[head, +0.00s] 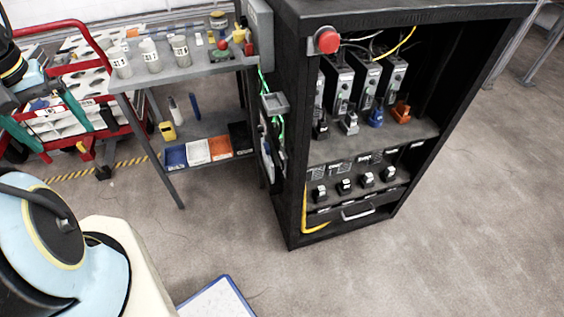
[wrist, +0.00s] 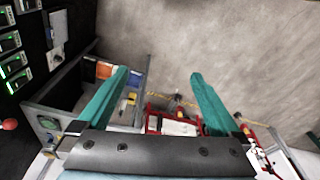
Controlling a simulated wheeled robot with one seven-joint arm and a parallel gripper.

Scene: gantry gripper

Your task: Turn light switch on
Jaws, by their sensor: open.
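My gripper (wrist: 160,75) is open and empty in the wrist view, its two teal fingers spread apart. In the head view my gripper (head: 68,141) is at the upper left, in front of a red cart and well apart from the black cabinet (head: 297,185). I cannot surely identify the light switch. A small grey plate with a dark knob (wrist: 57,55) on the dark surface at the left of the wrist view may be it. In the head view the cabinet's left side is seen edge-on, with a grey box (head: 275,104) and green wires, and no switch is clear there.
A grey shelf table (head: 225,70) with several labelled cups stands between the red cart (head: 78,45) and the cabinet. The cabinet has a red button (head: 327,40) and several small devices inside. The floor in front of it is clear. A white-topped, blue-edged object (head: 219,300) is at the bottom.

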